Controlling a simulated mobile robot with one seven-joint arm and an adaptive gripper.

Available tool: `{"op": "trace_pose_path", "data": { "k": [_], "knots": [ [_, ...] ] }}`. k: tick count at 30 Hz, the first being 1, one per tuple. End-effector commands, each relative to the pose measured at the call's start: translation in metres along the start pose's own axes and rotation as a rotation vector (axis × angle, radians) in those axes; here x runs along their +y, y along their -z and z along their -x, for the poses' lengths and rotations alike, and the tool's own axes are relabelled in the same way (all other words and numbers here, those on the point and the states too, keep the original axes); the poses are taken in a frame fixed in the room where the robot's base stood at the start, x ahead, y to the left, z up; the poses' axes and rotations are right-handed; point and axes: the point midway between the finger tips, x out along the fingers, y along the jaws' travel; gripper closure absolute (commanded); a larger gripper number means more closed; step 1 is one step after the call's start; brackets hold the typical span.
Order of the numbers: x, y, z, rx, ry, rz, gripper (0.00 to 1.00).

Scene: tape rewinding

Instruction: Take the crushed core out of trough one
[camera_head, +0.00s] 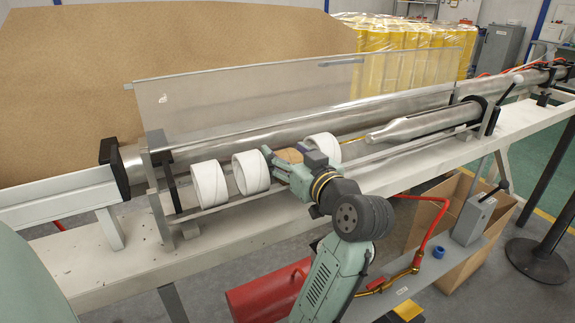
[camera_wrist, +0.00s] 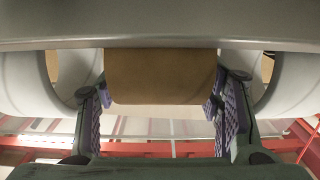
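A short brown cardboard core (camera_head: 290,155) lies in the row of white rolls along the machine's trough. In the wrist view the core (camera_wrist: 160,75) shows as a brown band with straight edges, its upper part hidden by a grey bar. My gripper (camera_head: 292,160) is over the trough, its fingers spread to either side of the core. In the wrist view the purple-padded fingers (camera_wrist: 160,95) come right up to the core's two ends. I cannot tell whether the pads press on it. I cannot make out how far it is crushed.
White rolls (camera_head: 210,184) and (camera_head: 251,172) sit to the left of my gripper, and another white roll (camera_head: 322,147) is close on its right. A clear guard panel (camera_head: 260,95) stands behind. A tapered metal shaft (camera_head: 420,125) lies farther right.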

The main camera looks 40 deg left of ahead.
Motion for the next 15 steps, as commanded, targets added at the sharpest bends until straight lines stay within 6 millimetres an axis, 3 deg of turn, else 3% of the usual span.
{"op": "trace_pose_path", "data": {
  "k": [15],
  "knots": [
    [0.0000,0.0002,0.0003,0.000,0.000,0.000,0.77]
  ]
}}
